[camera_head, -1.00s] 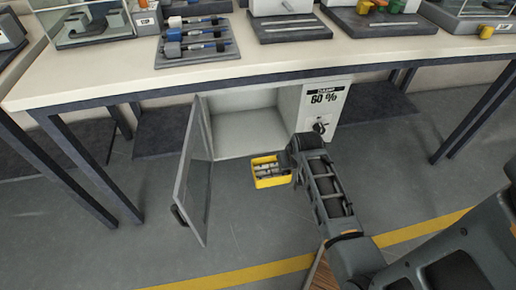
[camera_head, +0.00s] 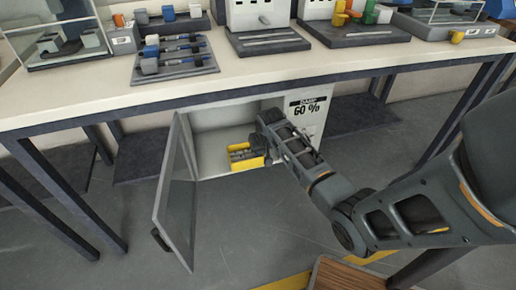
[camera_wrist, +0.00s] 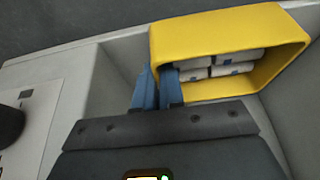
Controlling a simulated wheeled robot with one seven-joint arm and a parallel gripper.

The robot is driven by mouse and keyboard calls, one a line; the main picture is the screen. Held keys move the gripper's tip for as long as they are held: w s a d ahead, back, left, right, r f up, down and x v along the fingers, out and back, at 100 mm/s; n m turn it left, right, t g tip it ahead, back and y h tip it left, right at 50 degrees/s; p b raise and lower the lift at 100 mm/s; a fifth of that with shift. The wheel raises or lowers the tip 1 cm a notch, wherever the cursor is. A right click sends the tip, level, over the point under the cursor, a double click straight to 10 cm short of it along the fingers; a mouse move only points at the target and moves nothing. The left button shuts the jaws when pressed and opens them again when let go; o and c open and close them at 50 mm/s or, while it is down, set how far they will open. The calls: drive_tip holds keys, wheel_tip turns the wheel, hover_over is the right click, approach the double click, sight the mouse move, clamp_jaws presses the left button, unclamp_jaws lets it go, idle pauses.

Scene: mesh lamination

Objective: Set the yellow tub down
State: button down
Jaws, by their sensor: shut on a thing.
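The yellow tub (camera_head: 247,163) is at the opening of a white cabinet (camera_head: 212,143) under the bench. In the wrist view the tub (camera_wrist: 228,36) holds several white packets with small blue marks. In the head view my gripper (camera_head: 262,150) is at the tub's right side and partly hidden by my arm. I cannot tell whether the tub's base touches the cabinet floor.
The cabinet's glazed door (camera_head: 178,190) stands open to the left. A "DAMP 60 %" panel (camera_head: 309,108) is right of the opening. The bench (camera_head: 120,98) with trays and instruments overhangs the cabinet. The floor (camera_head: 240,225) in front is clear.

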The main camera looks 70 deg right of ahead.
drive_tip(key=w+d+b, duration=0.1)
drive_tip(key=w+d, duration=0.1)
drive_tip(key=d, duration=0.1)
drive_tip(key=shift+w, duration=0.2)
drive_tip(key=shift+s+a+f+b, duration=0.1)
drive_tip(key=shift+a+f+b, duration=0.15)
drive_tip(key=shift+f, duration=0.5)
drive_tip(key=shift+f, duration=0.1)
drive_tip(key=c, duration=1.2)
unclamp_jaws()
drive_tip(key=shift+c, duration=0.2)
